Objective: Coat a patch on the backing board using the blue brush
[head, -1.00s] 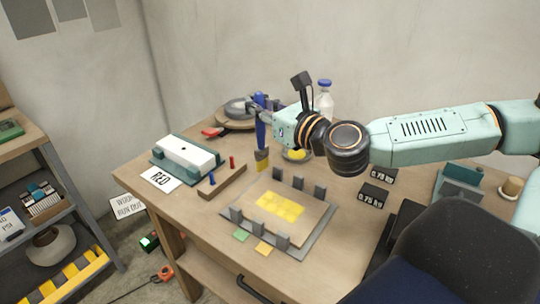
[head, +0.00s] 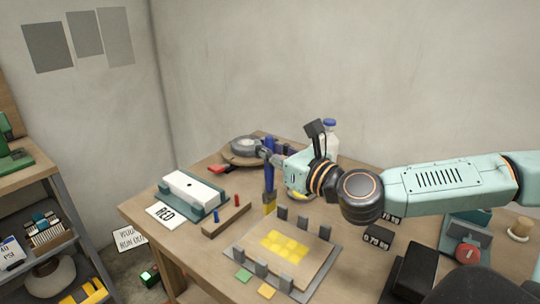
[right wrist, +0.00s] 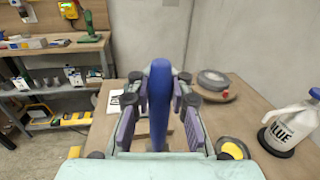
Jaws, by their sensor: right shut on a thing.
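My right gripper (head: 270,156) is shut on the blue brush (head: 269,180) and holds it upright, bristles down. The bristle end looks yellow. In the right wrist view the blue handle (right wrist: 158,105) stands between the two fingers. The backing board (head: 307,262) lies on the table in a grey frame with several upright grey clamps. A yellow patch of squares (head: 285,244) covers its middle. The brush is behind and left of the board; whether its tip touches anything I cannot tell. A dish with yellow in it (right wrist: 232,150) is partly hidden behind my gripper in the head view. My left gripper is not in view.
A white block in a teal holder (head: 193,194), a RED card (head: 167,214) and a wooden peg rack (head: 227,219) are on the left. Small black blocks (head: 378,236) lie right of the board.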

